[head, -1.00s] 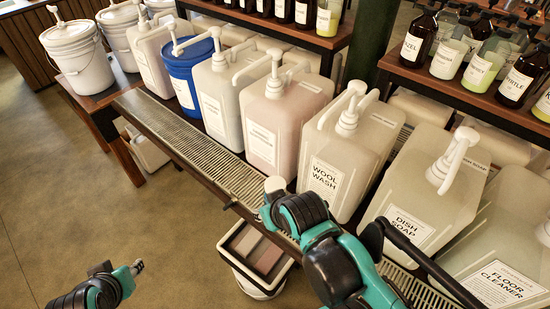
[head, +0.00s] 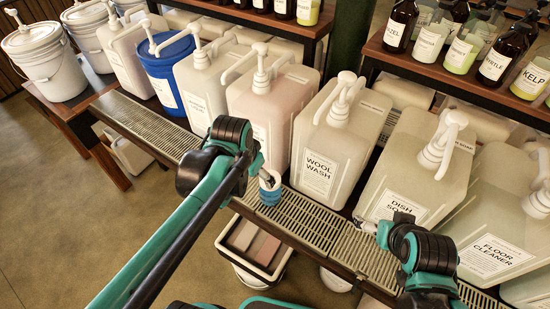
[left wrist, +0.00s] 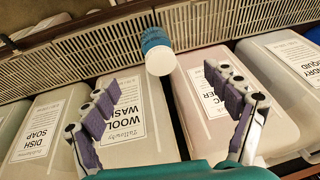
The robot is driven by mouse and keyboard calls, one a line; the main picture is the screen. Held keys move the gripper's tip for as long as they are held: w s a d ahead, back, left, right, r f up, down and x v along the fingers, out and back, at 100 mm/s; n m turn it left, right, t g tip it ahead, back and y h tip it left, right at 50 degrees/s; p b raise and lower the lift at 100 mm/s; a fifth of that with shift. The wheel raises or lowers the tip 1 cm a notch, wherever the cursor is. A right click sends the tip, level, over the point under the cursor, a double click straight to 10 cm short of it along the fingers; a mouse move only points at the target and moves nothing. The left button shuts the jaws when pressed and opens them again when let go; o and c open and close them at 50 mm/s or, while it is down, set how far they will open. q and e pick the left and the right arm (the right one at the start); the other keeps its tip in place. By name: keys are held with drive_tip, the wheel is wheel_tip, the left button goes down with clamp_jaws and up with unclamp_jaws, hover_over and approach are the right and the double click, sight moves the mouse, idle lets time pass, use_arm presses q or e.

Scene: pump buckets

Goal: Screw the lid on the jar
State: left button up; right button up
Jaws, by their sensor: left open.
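A small jar with a blue body (head: 270,195) stands upright on the slatted rack, in front of the wool wash and the pinkish container. A pale lid (head: 268,179) sits at its top; I cannot tell how tight it is. In the left wrist view the white lid (left wrist: 160,62) faces me, with the blue jar (left wrist: 153,38) behind it. My left gripper (left wrist: 162,82) is open and empty, its fingers apart on either side of the line to the jar, not touching it. My right gripper (head: 368,227) is over the rack to the right, near the dish soap; its fingers are too small to read.
Large pump containers, including wool wash (head: 325,140) and dish soap (head: 410,185), line the back of the slatted rack (head: 315,222). Shelves of bottles (head: 430,45) stand behind. Rack room between jar and right gripper is clear.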

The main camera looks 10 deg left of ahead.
use_arm(q)
drive_tip(key=w+f+m+g, duration=0.1)
drive_tip(key=w+f, duration=0.1)
drive_tip(key=w, duration=0.1)
drive_tip(key=w+d+f+m+g+p, duration=0.1)
drive_tip(key=w+m, duration=0.1)
drive_tip(key=w, duration=0.1)
drive_tip(key=w+d+f+m+g+p, duration=0.1)
drive_tip(key=w+f, duration=0.1)
drive_tip(key=w, duration=0.1)
drive_tip(key=shift+w+f+m+g, duration=0.1)
drive_tip(key=shift+f+m+g, duration=0.2)
drive_tip(key=shift+g, duration=0.1)
drive_tip(key=shift+f+b, duration=1.2)
drive_tip(key=shift+f, duration=2.8)
drive_tip(key=c, duration=1.2)
